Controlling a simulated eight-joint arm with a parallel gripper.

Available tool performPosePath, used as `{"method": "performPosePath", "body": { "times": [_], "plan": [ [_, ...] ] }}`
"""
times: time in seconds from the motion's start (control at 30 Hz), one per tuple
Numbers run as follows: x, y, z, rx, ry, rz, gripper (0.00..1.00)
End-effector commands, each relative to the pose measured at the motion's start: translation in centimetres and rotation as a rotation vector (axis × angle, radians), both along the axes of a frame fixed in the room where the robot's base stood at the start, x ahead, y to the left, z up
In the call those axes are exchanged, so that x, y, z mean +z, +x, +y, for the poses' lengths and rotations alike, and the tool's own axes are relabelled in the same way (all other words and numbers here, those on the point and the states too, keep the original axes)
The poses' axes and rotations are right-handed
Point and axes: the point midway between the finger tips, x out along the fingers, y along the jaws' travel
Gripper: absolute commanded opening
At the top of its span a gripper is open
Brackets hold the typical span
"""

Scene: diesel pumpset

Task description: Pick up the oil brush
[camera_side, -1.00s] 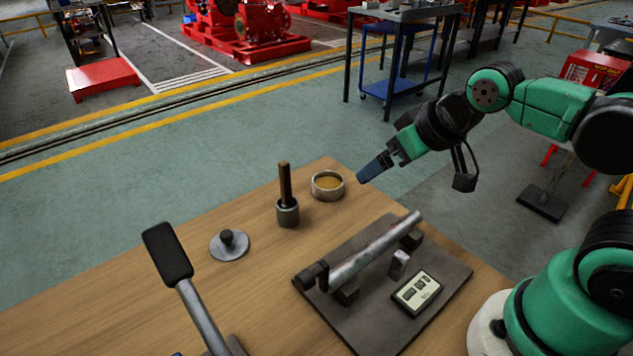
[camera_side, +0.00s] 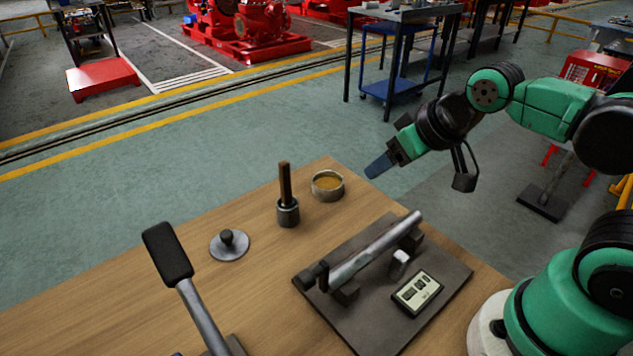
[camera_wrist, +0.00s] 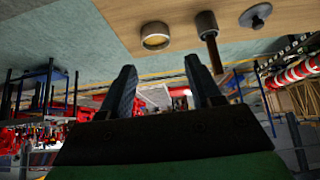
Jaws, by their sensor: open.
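What looks like the oil brush (camera_side: 285,185) stands upright with its brown handle up in a small grey metal cup (camera_side: 288,213) on the wooden table. Its lower end is hidden in the cup. In the wrist view the brush (camera_wrist: 214,52) and cup (camera_wrist: 205,22) appear upside down, near the right finger. My gripper (camera_side: 377,166) is open and empty, above and to the right of the brush, past the table's far edge in the side view. Its two blue fingers show apart in the wrist view (camera_wrist: 158,72).
A round tin with amber contents (camera_side: 327,186) stands right of the brush. A grey knobbed lid (camera_side: 229,245) lies to the left. A dark plate (camera_side: 375,310) carries a metal shaft (camera_side: 375,252) and a digital display (camera_side: 417,292). A black-headed lever (camera_side: 168,254) rises in front.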

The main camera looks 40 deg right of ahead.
Motion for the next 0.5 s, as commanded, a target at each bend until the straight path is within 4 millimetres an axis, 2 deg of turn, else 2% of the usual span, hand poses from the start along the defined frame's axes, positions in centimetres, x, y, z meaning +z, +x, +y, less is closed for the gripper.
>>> {"method": "performPosePath", "body": {
  "times": [0.3,0.5],
  "plan": [
    [0.2,0.2,0.1,0.002,0.002,0.011,0.58],
    [1.9,2.7,1.4,0.010,0.021,0.123,0.58]
  ]
}}
